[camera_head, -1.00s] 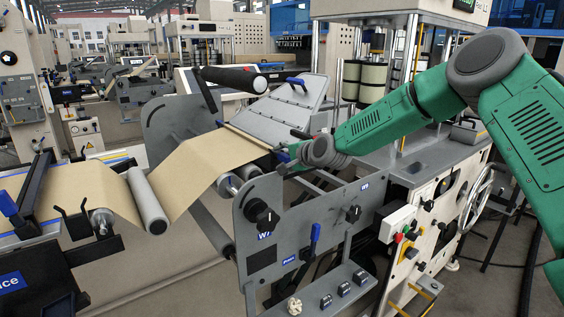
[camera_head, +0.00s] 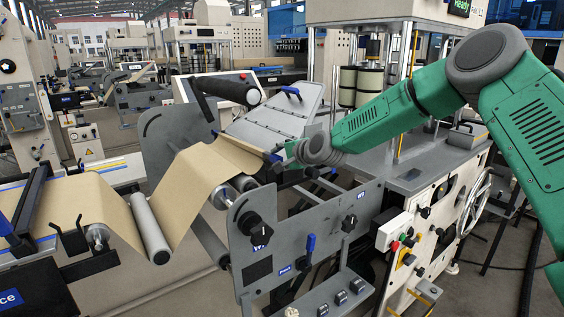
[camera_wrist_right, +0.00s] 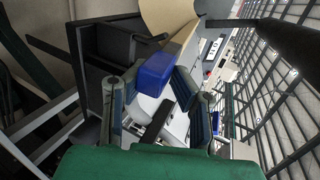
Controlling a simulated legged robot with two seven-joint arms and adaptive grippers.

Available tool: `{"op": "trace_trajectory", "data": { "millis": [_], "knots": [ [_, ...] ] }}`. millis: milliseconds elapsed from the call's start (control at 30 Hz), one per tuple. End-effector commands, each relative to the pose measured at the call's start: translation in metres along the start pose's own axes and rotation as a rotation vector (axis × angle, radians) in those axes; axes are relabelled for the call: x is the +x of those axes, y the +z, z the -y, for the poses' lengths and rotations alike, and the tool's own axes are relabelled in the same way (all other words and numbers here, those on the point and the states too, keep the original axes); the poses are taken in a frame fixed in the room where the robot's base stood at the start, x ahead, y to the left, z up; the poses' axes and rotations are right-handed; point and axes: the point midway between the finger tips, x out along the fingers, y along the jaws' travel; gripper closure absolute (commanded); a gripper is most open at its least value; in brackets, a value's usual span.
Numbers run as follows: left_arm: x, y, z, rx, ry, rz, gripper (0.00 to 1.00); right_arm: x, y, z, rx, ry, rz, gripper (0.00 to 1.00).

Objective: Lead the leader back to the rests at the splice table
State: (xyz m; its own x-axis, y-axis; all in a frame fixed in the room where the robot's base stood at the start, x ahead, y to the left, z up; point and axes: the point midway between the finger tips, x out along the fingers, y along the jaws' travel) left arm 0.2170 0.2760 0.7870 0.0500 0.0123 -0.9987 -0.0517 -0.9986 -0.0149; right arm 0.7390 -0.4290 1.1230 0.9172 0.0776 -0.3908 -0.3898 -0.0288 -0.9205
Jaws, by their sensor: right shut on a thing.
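The leader is a tan kraft web (camera_head: 205,175). It runs from the splice table (camera_head: 30,215) at the left, under a grey roller (camera_head: 150,228), and up to the machine at the centre. My right gripper (camera_head: 285,155) is at the web's upper right end, beside the hinged grey cover. The fingertips are partly hidden in the head view. My left gripper is not in view.
The grey side plate (camera_head: 270,235) with black knobs stands below my right gripper. A black roller (camera_head: 228,88) and the raised grey cover (camera_head: 275,115) are above the web. Black hooked brackets (camera_head: 72,236) stand near the splice table. A control box (camera_head: 393,232) is at the right.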

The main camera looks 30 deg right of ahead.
Motion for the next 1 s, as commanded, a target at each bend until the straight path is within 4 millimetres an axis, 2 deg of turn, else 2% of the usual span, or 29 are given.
{"op": "trace_trajectory", "data": {
  "millis": [33,167,467,1000],
  "knots": [
    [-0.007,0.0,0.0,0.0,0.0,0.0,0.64,-0.003,0.002,0.007,-0.003,0.005,0.003,1.0],
    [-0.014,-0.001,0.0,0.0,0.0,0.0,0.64,-0.007,-0.001,0.017,0.0,0.005,0.002,1.0],
    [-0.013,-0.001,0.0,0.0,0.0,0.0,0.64,-0.006,-0.007,0.015,0.006,0.004,0.0,1.0],
    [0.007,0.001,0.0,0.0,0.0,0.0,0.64,-0.007,-0.011,0.017,0.002,-0.044,0.006,1.0]
  ]
}}
